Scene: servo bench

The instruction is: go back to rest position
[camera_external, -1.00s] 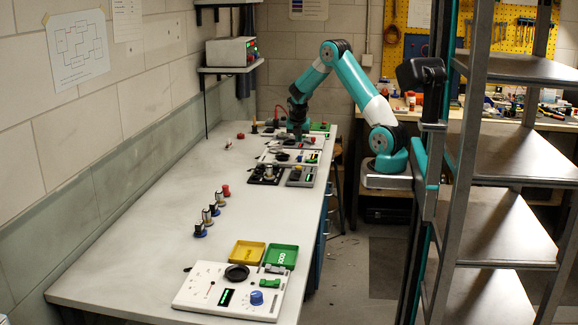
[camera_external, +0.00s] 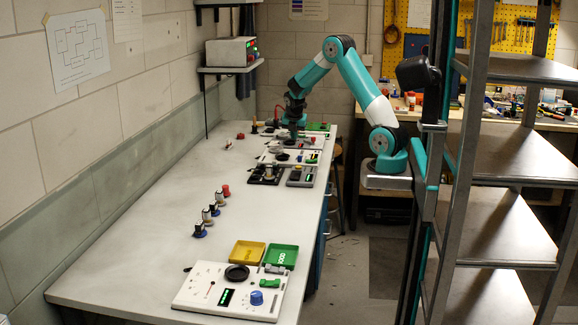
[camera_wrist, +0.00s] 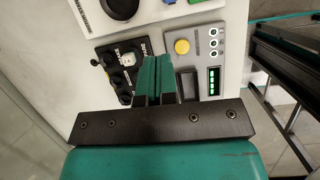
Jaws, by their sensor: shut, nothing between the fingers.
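My gripper (camera_wrist: 154,82) is shut and empty in the wrist view, its two fingers together. It points down over the bench, and its fingers cover part of a grey panel with a yellow button (camera_wrist: 182,46) and a green indicator bar (camera_wrist: 214,80). A black tray marked "SPARE" (camera_wrist: 111,62) with several round sockets and a white-topped part shows to the left of the fingers. In the external view my gripper (camera_external: 292,121) is small and dark, above the far end of the bench.
The long bench (camera_external: 150,220) has clear room in its middle. Several knobs (camera_external: 208,215) stand in a row. A yellow tray (camera_external: 247,254), a green tray (camera_external: 282,257) and a white panel (camera_external: 205,292) lie at the near end. Metal shelving (camera_external: 510,160) stands at right.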

